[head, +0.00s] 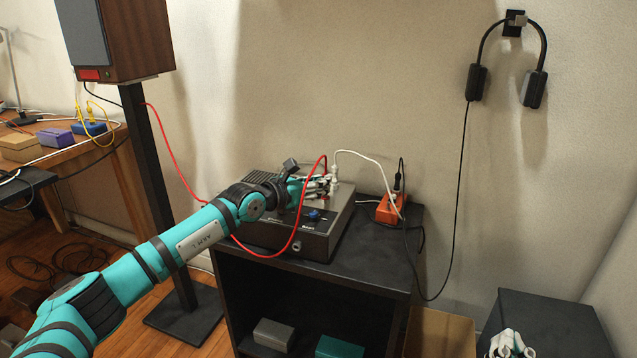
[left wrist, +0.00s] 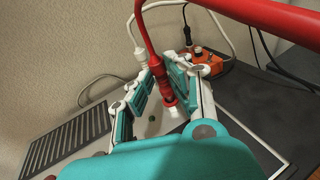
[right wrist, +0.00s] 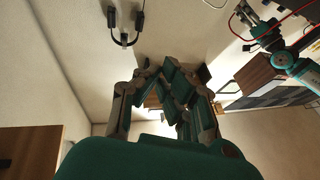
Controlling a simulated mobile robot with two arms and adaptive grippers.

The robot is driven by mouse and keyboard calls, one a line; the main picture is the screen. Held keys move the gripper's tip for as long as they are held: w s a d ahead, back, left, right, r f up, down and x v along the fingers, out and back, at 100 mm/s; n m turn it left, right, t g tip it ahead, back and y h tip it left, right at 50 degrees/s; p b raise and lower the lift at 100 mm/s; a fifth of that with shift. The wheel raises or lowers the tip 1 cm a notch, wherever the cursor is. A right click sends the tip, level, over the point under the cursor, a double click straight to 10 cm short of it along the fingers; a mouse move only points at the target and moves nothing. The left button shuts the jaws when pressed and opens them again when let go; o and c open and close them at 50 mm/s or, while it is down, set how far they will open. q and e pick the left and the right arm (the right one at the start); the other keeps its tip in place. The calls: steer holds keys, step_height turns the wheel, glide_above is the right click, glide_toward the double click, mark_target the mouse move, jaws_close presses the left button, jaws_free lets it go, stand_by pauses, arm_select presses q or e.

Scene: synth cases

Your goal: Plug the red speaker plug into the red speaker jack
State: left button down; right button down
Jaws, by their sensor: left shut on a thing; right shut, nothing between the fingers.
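My left gripper (head: 318,186) is over the back of the grey amplifier (head: 330,232) on the black cabinet. The red cable (head: 300,230) loops from the gripper down in front of the amplifier and over to the speaker. A white plug (left wrist: 140,57) stands close behind the red one. My right gripper (right wrist: 172,84) is shut and empty, low at the right in the head view (head: 512,344).
An orange power strip (head: 389,209) with plugs lies right of the amplifier on the cabinet (head: 375,268). Headphones (head: 507,65) hang on the wall, their black cord running down. A speaker (head: 115,40) on a black stand is at left. A dark box (head: 545,310) is at lower right.

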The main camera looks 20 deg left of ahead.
arm_select(q)
steer(key=shift+f+b, duration=0.3)
steer(key=shift+f, duration=0.25)
steer(key=c, duration=1.2)
jaws_free()
arm_select(e)
steer(key=shift+s+r+t, duration=0.35)
steer(key=shift+r+t, duration=0.1)
steer(key=shift+r, duration=0.2)
steer(key=shift+s+r+t, duration=0.3)
steer(key=shift+r+t, duration=0.15)
steer(key=shift+r, duration=0.15)
arm_select(q)
steer(key=shift+o, duration=0.2)
steer(key=shift+s, duration=0.1)
arm_select(e)
steer(key=shift+r, duration=0.1)
arm_select(q)
steer(key=v, duration=1.2)
